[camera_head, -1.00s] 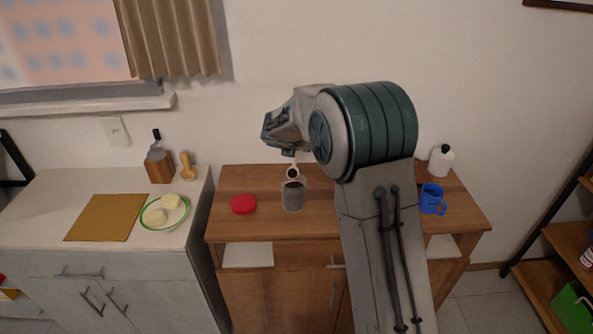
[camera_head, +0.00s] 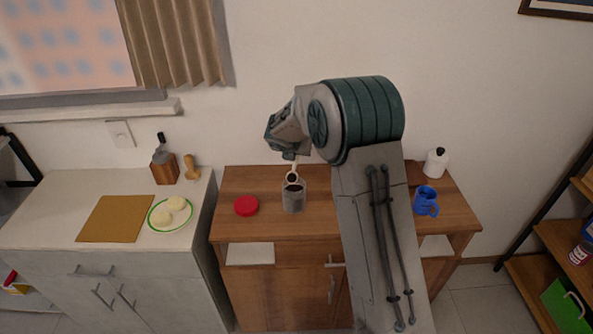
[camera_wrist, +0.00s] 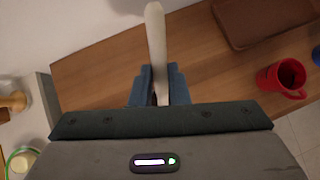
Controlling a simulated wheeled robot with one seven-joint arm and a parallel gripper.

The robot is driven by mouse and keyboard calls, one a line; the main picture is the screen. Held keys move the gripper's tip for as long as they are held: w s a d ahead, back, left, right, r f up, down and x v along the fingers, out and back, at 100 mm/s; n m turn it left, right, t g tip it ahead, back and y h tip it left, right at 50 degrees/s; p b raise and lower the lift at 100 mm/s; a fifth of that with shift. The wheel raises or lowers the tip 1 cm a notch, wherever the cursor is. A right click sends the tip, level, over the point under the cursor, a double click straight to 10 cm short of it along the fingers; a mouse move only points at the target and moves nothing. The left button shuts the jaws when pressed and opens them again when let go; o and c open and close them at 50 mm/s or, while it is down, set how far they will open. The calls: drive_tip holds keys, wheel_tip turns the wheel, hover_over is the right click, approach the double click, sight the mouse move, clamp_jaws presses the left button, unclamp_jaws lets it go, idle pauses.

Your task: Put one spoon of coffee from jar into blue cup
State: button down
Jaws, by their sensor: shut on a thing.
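My gripper (camera_head: 290,152) is shut on the pale handle of a spoon (camera_head: 292,178), which hangs down over the jar. The handle also shows between the fingers in the wrist view (camera_wrist: 156,45). The spoon's bowl looks dark inside, at or just above the mouth of the jar (camera_head: 294,202); I cannot tell whether it is inside. The jar is upright, greyish, with dark contents. The blue cup (camera_head: 426,202) stands upright on the wooden cabinet's right side, away from my gripper. The wrist view shows a red cup (camera_wrist: 287,76) with a bit of blue beside it.
A red lid (camera_head: 246,206) lies left of the jar on the wooden cabinet (camera_head: 235,225). A white bottle (camera_head: 436,163) and a brown board (camera_wrist: 262,20) are at the back right. My arm hides part of the cabinet top. A plate (camera_head: 160,227) stands on the left counter.

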drive_tip(key=shift+r+g+p, duration=0.3)
drive_tip(key=shift+g+p, duration=0.1)
drive_tip(key=shift+p, duration=0.6)
drive_tip(key=shift+d+f+g+y, duration=0.1)
drive_tip(key=shift+f+g+y, duration=0.1)
drive_tip(key=shift+g+y, duration=0.15)
drive_tip(key=shift+r+g+y, duration=0.25)
drive_tip(key=shift+g, duration=1.1)
drive_tip(key=shift+r, duration=0.15)
drive_tip(key=shift+r+g+y, duration=0.45)
drive_tip(key=shift+g+y, duration=0.15)
drive_tip(key=shift+g, duration=0.4)
